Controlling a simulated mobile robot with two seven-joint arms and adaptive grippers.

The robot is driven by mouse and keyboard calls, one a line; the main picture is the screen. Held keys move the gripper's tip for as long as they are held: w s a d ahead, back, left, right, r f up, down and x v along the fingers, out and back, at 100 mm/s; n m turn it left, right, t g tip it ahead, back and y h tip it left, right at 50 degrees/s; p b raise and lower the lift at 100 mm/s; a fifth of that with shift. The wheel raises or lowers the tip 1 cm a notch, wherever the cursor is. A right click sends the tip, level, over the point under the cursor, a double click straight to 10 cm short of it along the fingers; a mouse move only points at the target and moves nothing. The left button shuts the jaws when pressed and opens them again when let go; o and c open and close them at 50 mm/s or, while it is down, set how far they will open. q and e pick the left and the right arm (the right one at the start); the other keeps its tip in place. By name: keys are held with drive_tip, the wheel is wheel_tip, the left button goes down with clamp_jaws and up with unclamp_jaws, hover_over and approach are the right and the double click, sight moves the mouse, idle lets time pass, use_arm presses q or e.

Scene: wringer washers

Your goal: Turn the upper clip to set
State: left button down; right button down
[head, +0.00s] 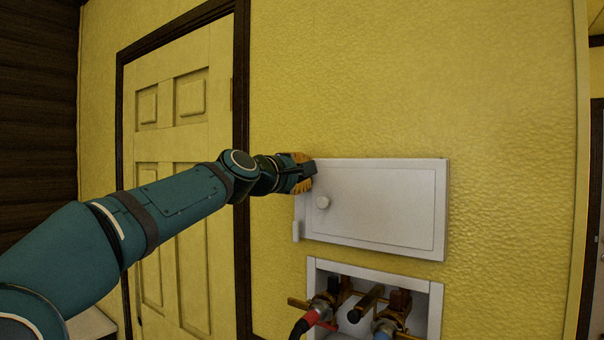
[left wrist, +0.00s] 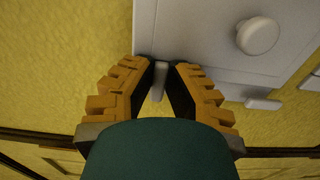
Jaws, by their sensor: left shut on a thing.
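A white panel door (head: 385,203) with a round knob (head: 323,202) is on the yellow wall; the knob also shows in the left wrist view (left wrist: 257,36). My left gripper (head: 304,172) is at the door's upper left edge. In the left wrist view its fingers (left wrist: 160,72) are shut on the upper clip (left wrist: 159,84), a small light peg at the door's edge. In the head view the gripper hides the upper clip. The lower clip (head: 296,231) hangs at the door's lower left edge and shows in the left wrist view (left wrist: 263,103). My right gripper is out of view.
Below the door is a white recessed box (head: 437,300) with brass valves and a red-ended hose (head: 312,318). A cream panelled door (head: 185,140) with a dark frame is to the left. The wall right of the white door is bare.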

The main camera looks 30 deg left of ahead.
use_arm(q)
drive_tip(key=c, duration=1)
unclamp_jaws()
drive_tip(key=shift+w, duration=0.1)
drive_tip(key=shift+o, duration=0.2)
drive_tip(key=s, duration=1.2)
drive_tip(key=shift+a, duration=0.45)
